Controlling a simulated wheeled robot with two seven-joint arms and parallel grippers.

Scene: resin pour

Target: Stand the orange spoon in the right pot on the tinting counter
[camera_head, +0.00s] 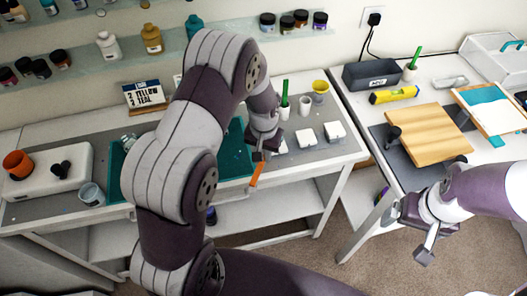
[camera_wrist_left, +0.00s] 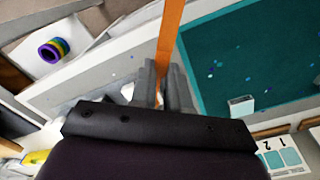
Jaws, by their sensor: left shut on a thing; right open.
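My left gripper (camera_head: 260,157) is shut on the orange spoon (camera_head: 255,178), held over the front edge of the tinting counter (camera_head: 343,151). The spoon hangs slightly tilted. In the left wrist view the orange spoon (camera_wrist_left: 170,40) runs up from between the fingers of the left gripper (camera_wrist_left: 162,88). Two small white pots stand at the back of the counter: the left pot (camera_head: 283,113) has a green spoon in it, and the right pot (camera_head: 305,106) shows no spoon. The left gripper is in front of both and apart from them. My right gripper (camera_head: 415,232) is open and empty at the lower right.

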